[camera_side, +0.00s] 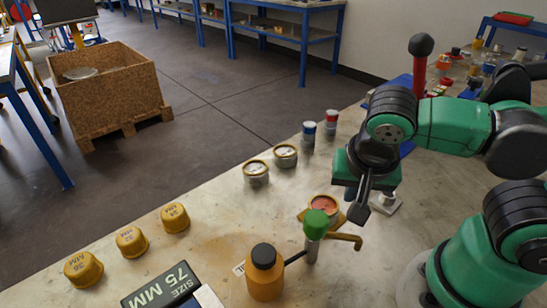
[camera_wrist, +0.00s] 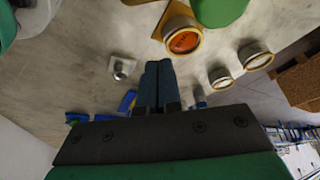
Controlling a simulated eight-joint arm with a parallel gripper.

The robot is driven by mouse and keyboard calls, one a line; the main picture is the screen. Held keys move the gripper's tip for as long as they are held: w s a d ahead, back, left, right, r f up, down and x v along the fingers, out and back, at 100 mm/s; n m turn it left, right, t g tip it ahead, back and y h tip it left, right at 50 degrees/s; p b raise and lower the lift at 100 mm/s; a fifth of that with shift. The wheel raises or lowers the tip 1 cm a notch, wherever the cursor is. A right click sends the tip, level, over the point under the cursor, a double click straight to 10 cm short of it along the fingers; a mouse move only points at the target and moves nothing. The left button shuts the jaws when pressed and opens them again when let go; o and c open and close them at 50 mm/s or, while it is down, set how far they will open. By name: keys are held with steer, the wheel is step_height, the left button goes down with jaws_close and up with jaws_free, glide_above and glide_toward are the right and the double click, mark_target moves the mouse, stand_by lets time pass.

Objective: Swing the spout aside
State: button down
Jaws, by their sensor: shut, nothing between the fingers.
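The spout (camera_side: 345,238) is a brass-coloured bent pipe in the side view. It runs right from beside a green-capped post (camera_side: 316,224) and turns down at its end. Behind it a flanged vessel (camera_side: 323,204) with an orange-red inside stands on a yellow plate; the vessel also shows at the top of the wrist view (camera_wrist: 183,40). My gripper (camera_side: 360,214) is above the bench, right of the vessel, pointing down. In the wrist view its two fingers (camera_wrist: 158,82) are together and empty. I cannot tell the spout apart in the wrist view.
An orange bottle (camera_side: 265,275) stands left of the spout. A small metal block (camera_side: 385,204) sits behind my gripper. Bare bench lies right of the spout.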

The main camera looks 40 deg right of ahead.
mark_target(345, 237)
steer(key=v, duration=0.7)
steer(key=shift+w+a+f, duration=0.1)
steer(key=shift+f, duration=4.9)
steer(key=shift+s+a+f, duration=0.15)
steer(key=shift+s+a, duration=0.3)
steer(key=shift+a, duration=0.1)
